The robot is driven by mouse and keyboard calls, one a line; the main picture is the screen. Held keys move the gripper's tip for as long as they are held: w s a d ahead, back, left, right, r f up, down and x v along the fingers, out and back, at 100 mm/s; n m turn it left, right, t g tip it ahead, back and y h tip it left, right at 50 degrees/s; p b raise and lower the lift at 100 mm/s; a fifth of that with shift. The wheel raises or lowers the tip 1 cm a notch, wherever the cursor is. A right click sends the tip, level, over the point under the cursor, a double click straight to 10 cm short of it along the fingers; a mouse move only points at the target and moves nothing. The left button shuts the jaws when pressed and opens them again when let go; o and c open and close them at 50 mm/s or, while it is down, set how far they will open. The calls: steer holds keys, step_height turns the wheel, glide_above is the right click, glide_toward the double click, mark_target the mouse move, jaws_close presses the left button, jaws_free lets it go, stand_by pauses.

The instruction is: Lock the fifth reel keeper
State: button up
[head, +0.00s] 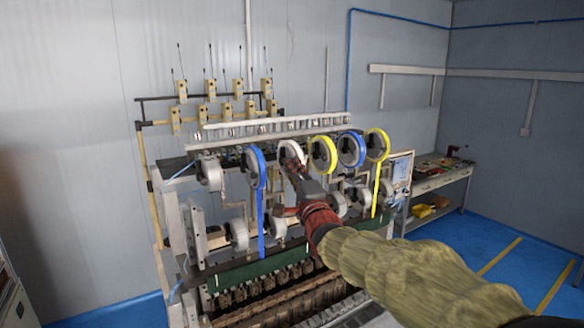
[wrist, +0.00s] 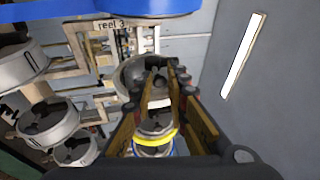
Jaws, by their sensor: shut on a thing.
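The winder's upper row of reels shows in the head view: a white reel (head: 209,172), a blue reel (head: 256,165), a pale reel (head: 291,149), then a yellow (head: 322,155), a blue (head: 351,148) and a yellow reel (head: 378,145). My gripper (head: 291,163) is in front of the pale third reel from the left. In the wrist view my gripper (wrist: 160,75) is shut on a small dark piece, seemingly a keeper, in front of a grey reel (wrist: 131,75). The fingers hide much of it. I cannot tell whether it is locked. A "reel 3" label (wrist: 112,24) is nearby.
A lower row of grey reels (head: 238,233) sits under the upper one. Blue and yellow strips hang from some reels. A workbench (head: 440,180) stands at the right against the wall. Blue floor is clear at the right.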

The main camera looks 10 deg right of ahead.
steer(key=shift+s, duration=0.15)
steer(key=shift+s+d+b, duration=0.2)
steer(key=shift+s+b, duration=0.25)
steer(key=shift+b, duration=0.05)
steer(key=shift+s, duration=0.15)
steer(key=o, duration=0.6)
steer(key=shift+o, duration=0.2)
steer(key=shift+s, duration=0.15)
steer(key=s+b, duration=0.3)
steer(key=s, duration=0.4)
steer(key=shift+d, duration=0.2)
stand_by(0.4)
